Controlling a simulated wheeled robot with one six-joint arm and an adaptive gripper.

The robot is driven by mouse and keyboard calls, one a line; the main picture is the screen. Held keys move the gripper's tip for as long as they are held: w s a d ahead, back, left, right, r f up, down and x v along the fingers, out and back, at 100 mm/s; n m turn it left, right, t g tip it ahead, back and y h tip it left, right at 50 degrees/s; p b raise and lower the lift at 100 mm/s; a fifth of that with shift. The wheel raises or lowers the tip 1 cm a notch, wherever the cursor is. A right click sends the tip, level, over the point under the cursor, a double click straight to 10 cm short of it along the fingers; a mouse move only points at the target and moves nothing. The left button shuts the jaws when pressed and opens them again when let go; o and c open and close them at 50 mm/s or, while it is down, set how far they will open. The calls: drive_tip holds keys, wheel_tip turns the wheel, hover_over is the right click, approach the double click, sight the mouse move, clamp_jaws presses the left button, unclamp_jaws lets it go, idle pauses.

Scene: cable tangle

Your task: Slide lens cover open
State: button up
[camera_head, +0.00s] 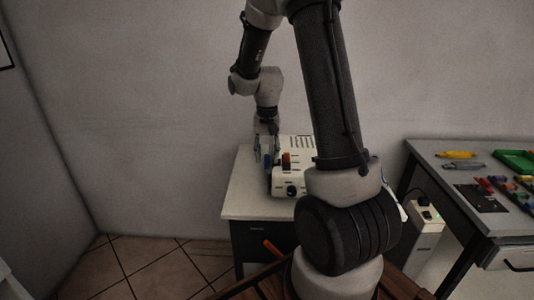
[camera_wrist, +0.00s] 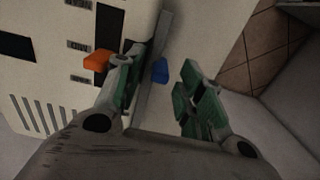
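A white projector (camera_head: 311,150) stands on the small table, with a dark round lens (camera_head: 292,190) on its front. An orange tab (camera_head: 286,159) stands up from it and also shows in the wrist view (camera_wrist: 97,60). A small blue tab (camera_wrist: 160,71) sits beside a grey strip (camera_wrist: 150,92) along the projector's edge; it looks like the lens cover's slider, but I cannot be sure. My gripper (camera_wrist: 161,95) is open over this edge, its green-padded fingers apart on either side of the blue tab. The left finger is close to the strip; contact is unclear.
The small table (camera_head: 242,195) has bare top left of the projector. A grey workbench (camera_head: 440,165) on the right holds pens, a green tray (camera_head: 514,160) and a dark mat (camera_head: 481,197). A white box (camera_head: 425,220) stands between them. My arm hides the projector's right part.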

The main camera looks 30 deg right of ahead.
clamp_jaws()
drive_tip(key=w+d, duration=0.5)
drive_tip(key=w, duration=0.3)
drive_tip(key=shift+d+r, duration=0.1)
drive_tip(key=shift+d, duration=0.05)
unclamp_jaws()
wheel_tip(320, 180, up, 12)
idle(0.4)
idle(0.4)
